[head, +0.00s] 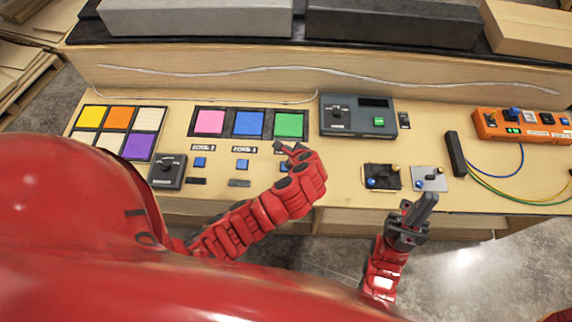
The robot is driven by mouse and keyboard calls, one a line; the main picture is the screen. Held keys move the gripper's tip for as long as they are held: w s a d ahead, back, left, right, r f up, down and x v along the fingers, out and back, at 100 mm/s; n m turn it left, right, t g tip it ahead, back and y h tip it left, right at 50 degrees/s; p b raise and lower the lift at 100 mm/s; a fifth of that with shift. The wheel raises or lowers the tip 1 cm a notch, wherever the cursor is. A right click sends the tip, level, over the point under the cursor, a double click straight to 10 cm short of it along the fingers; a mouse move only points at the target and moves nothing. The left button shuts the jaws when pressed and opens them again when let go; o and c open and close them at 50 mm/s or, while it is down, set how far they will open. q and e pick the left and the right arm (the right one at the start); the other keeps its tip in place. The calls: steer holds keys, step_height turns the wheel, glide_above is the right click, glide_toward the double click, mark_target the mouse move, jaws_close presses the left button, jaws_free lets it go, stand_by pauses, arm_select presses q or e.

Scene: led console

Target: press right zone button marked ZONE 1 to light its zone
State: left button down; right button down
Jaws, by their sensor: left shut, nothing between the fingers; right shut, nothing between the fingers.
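A row of three small blue buttons lies on the wooden console: left (200,162), middle (242,164) and right (285,166). White labels stand behind them; their numbers are too small to read surely. The right button and its label are partly covered by my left gripper (287,149). It is shut and empty, its dark fingers by that label; contact cannot be told. Behind the row, a black panel holds pink (210,122), blue (249,124) and green (289,125) squares. My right gripper (429,199) is shut and empty near the front edge, by a grey switch plate (430,179).
A six-square colour panel (118,131) and dark dial box (167,171) are at left. A grey-green dial unit (357,117) stands right of the squares. A black switch plate (381,177), black block (454,154), orange box (520,125) and loose cables are at right.

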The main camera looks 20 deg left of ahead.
arm_select(q)
step_height(320, 180, down, 9)
steer(key=b, duration=0.6)
stand_by(2.1)
steer(key=shift+f, duration=0.35)
steer(key=shift+f+b, duration=0.45)
steer(key=shift+b, duration=0.1)
stand_by(0.4)
steer(key=shift+r, duration=0.1)
steer(key=shift+r+p, duration=0.6)
steer(key=shift+r, duration=0.2)
